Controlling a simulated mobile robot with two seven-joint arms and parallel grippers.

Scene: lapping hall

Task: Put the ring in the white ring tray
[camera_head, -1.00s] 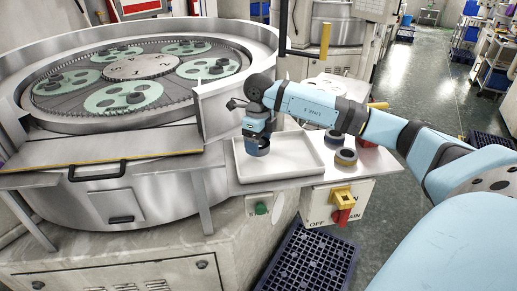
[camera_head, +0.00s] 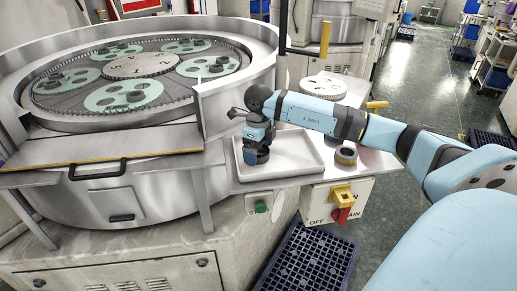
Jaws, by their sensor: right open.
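The white ring tray (camera_head: 300,163) lies on the ledge beside the round machine. A dark ring (camera_head: 256,158) is in the left part of the tray, directly under my right gripper (camera_head: 257,146). The right gripper points down with its jaws open, and its fingertips are still close around or just above the ring. I cannot tell whether they touch it. The gripper hides part of the ring. My left gripper is not in view.
A ring with a tan top (camera_head: 346,155) and a dark ring (camera_head: 336,138) lie right of the tray. A pale toothed disc (camera_head: 324,86) lies behind my right arm. The lapping machine (camera_head: 140,180) fills the left. The tray's middle and right are empty.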

